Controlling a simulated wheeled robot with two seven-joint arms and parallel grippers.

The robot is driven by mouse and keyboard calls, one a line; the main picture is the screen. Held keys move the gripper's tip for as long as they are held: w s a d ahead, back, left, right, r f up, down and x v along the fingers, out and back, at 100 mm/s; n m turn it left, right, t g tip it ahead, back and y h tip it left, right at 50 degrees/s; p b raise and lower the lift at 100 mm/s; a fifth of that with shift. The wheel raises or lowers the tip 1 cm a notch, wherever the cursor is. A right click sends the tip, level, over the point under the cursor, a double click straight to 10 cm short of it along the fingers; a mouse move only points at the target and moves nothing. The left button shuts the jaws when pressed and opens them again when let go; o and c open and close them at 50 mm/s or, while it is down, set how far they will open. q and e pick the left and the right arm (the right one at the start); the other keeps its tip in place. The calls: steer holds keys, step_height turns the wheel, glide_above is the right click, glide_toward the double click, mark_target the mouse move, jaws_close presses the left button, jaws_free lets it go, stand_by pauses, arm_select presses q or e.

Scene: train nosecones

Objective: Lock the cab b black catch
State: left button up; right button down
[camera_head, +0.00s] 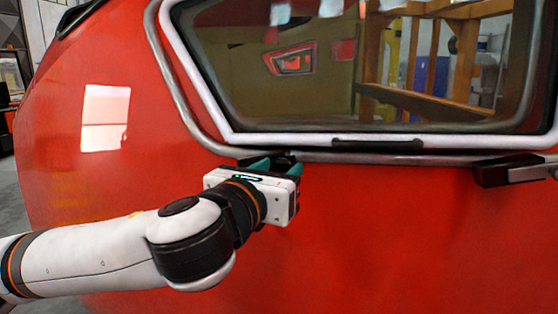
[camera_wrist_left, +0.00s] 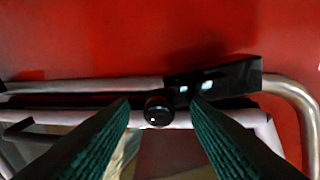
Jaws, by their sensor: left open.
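The black catch (camera_wrist_left: 225,78) sits on the red nosecone (camera_head: 380,235) at the lower left corner of the window frame (camera_head: 290,140). In the left wrist view it is a black block with a lever ending in a round black knob (camera_wrist_left: 158,113), which lies across the pale frame. My left gripper (camera_head: 272,162) is at this catch and hides most of it in the head view. Its two green-ridged fingers are open, one on each side of the knob. I cannot tell whether they touch it. My right gripper is in neither view.
A second catch (camera_head: 508,170), with a black base and a grey lever, is at the right edge. A black handle (camera_head: 378,145) runs along the bottom of the window frame. The red surface below is clear apart from my left arm.

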arm_select(q)
steer(key=shift+w+d, duration=0.15)
steer(key=shift+w, duration=0.2)
steer(key=shift+c, duration=0.3)
jaws_close()
